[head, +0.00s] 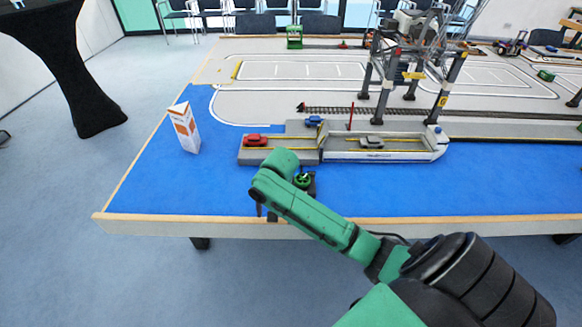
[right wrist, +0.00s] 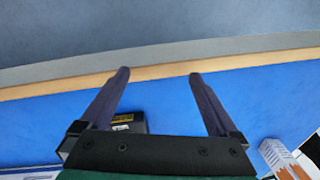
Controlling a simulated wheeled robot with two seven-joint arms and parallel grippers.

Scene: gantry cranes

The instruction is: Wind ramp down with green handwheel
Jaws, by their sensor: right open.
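The green handwheel (head: 303,180) sits on a small dark base near the front of the blue table area in the head view, partly hidden by my right arm. My right gripper (head: 265,208) points down to the left of it, apart from it. In the right wrist view the two fingers of my right gripper (right wrist: 158,76) are wide apart with nothing between them. A dark box with a yellow label (right wrist: 124,121) shows beside the left finger; the green wheel is not visible there. The grey ramp section (head: 285,158) appears to lie at the ferry's left end. My left gripper is out of view.
A grey ferry (head: 400,155) carries a grey car (head: 372,141). A red car (head: 255,140) is at its left. A white and orange box (head: 185,128) stands at the left. A gantry crane (head: 448,88) rises behind. Blue surface is free at the front left and right.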

